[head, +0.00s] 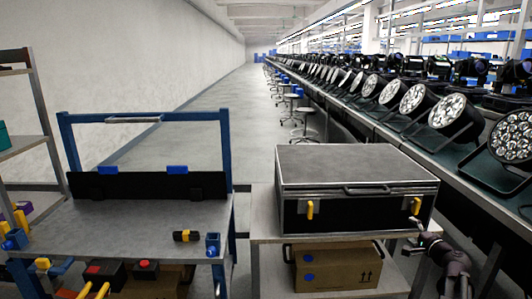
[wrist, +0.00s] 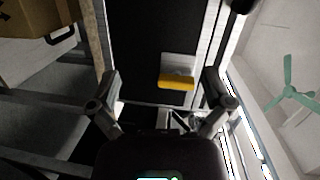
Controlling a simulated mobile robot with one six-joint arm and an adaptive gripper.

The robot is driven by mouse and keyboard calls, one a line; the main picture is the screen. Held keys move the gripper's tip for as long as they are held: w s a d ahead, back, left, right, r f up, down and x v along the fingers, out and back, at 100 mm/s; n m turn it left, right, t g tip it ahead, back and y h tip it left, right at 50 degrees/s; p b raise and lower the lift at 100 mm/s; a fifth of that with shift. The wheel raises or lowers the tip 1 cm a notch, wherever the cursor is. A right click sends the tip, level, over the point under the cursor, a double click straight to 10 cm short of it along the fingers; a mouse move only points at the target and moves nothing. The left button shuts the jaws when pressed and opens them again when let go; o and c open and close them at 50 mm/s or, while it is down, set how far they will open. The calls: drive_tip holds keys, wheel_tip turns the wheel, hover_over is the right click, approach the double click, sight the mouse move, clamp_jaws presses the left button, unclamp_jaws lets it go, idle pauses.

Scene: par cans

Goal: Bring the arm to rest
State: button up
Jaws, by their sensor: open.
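My gripper (head: 412,237) is at the lower right of the head view, in front of the right end of a black case (head: 362,212) with a grey lid. In the wrist view my gripper (wrist: 160,80) is open, its two fingers wide apart with nothing held between them. A yellow latch (wrist: 177,82) on the case's dark front shows between and beyond the fingertips, apart from them. In the head view the case's right latch (head: 416,206) is just above my gripper, and the left latch (head: 310,209) is farther left.
The case stands on a grey cart (head: 262,224) with a cardboard box (head: 338,272) on the shelf below. A blue-framed workbench (head: 130,225) is at left. A bench of stage lights (head: 428,105) runs along the right.

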drive_tip(key=s+a+f+n+g+y, duration=0.2)
drive_tip(key=a+f+n+g, duration=0.25)
drive_tip(key=a, duration=0.75)
drive_tip(key=s+a+f+n+g+y, duration=0.15)
drive_tip(key=a+f+n+g, duration=0.35)
drive_tip(key=a, duration=0.7)
drive_tip(key=s+a+f+n+g+h, duration=0.3)
drive_tip(key=s+a, duration=0.2)
drive_tip(key=s, duration=0.2)
drive_tip(key=s+a+f+n+g+h, duration=0.3)
drive_tip(key=s+a+f+g, duration=0.15)
drive_tip(key=s, duration=0.35)
wheel_tip(320, 180, up, 36)
drive_tip(key=p, duration=3.5)
drive_tip(key=shift+w+a+t+p, duration=0.15)
drive_tip(key=shift+a+t+p, duration=0.1)
drive_tip(key=shift+t+p, duration=0.05)
